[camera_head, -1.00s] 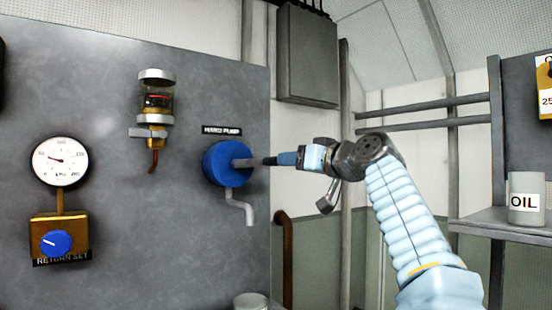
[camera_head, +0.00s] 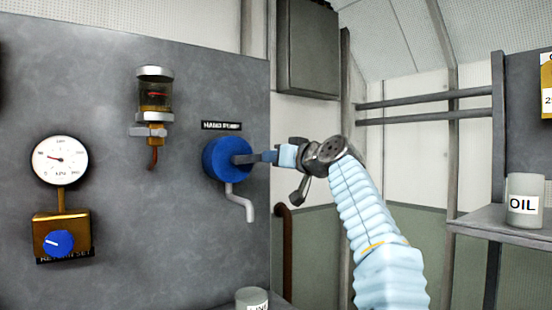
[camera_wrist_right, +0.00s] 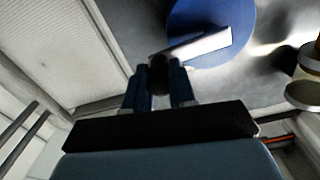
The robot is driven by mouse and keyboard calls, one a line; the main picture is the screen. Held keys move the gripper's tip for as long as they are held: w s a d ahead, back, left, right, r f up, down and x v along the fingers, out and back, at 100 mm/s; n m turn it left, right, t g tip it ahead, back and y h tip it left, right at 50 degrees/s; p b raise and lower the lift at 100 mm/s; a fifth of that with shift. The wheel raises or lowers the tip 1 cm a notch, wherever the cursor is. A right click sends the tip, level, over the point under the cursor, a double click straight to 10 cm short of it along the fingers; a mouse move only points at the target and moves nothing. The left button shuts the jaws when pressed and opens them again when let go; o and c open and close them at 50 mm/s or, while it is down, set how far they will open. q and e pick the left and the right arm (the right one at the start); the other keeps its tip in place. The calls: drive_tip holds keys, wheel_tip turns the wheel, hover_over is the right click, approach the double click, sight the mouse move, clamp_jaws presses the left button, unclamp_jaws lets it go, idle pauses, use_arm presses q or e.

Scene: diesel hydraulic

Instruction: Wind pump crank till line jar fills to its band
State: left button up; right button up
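The hand pump (camera_head: 222,158) is a blue round housing on the grey panel with a grey spout below. Its crank arm (camera_head: 244,159) points right toward my right gripper (camera_head: 270,157). In the right wrist view, the pale crank arm (camera_wrist_right: 200,46) crosses the blue housing (camera_wrist_right: 240,30). My right gripper's two blue fingers (camera_wrist_right: 160,85) stand on either side of the dark crank knob (camera_wrist_right: 159,72) and appear closed on it. The line jar (camera_head: 154,95) is a clear cylinder with a red band and amber liquid low inside; its exact level is hard to read. My left gripper is out of view.
A pressure gauge (camera_head: 60,160) and brass return-set valve (camera_head: 62,236) with a blue knob are on the panel at left. A tin (camera_head: 252,299) stands below the pump. An oil can (camera_head: 525,200) sits on a shelf at right. A grey box (camera_head: 308,50) hangs behind.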

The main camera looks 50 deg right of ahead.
clamp_jaws()
drive_tip(key=shift+f, duration=0.15)
drive_tip(key=shift+w+a+f+m+b, duration=0.15)
drive_tip(key=shift+f+m+b, duration=0.25)
drive_tip(key=shift+f+m, duration=0.6)
drive_tip(key=shift+s+a+f+m+b, duration=0.1)
drive_tip(key=shift+a+f+m+b, duration=0.3)
drive_tip(key=shift+m, duration=1.15)
drive_tip(key=shift+w+a+f+m+b, duration=0.1)
drive_tip(key=shift+f+m+b, duration=0.25)
drive_tip(key=shift+f+m, duration=0.7)
drive_tip(key=shift+r+m, duration=0.15)
drive_tip(key=shift+m, duration=0.25)
drive_tip(key=o, duration=0.7)
unclamp_jaws()
drive_tip(key=shift+c, duration=0.2)
drive_tip(key=b+v, duration=0.3)
drive_tip(key=v, duration=1)
drive_tip(key=shift+s, duration=0.4)
